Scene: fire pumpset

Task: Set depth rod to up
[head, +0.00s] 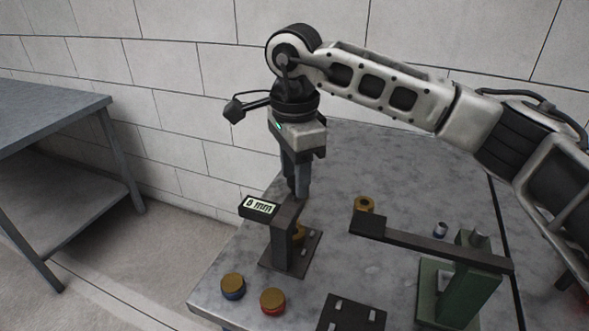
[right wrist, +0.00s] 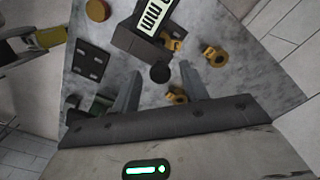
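A dark gauge stand (head: 285,240) on a flat base carries a small display (head: 259,207) reading 8 mm. In the right wrist view the display (right wrist: 153,17) is at the top, partly cut off. My right gripper (head: 296,192) points down just above the stand's top. In the right wrist view the gripper (right wrist: 160,82) is open, its fingers wide apart. A dark round knob (right wrist: 160,72) shows between and just beyond the fingertips; it may be the depth rod's top. I cannot tell whether the fingers touch it. The rod's length is hidden. My left gripper is not in view.
A green stand (head: 460,280) with a long dark bar (head: 430,245) is at right. A blue-based cap (head: 232,287) and a red-based cap (head: 272,301) sit at the front. A brass part (head: 364,204) lies behind the bar. A dark plate (head: 350,314) is at the front edge. Another table (head: 60,115) stands left.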

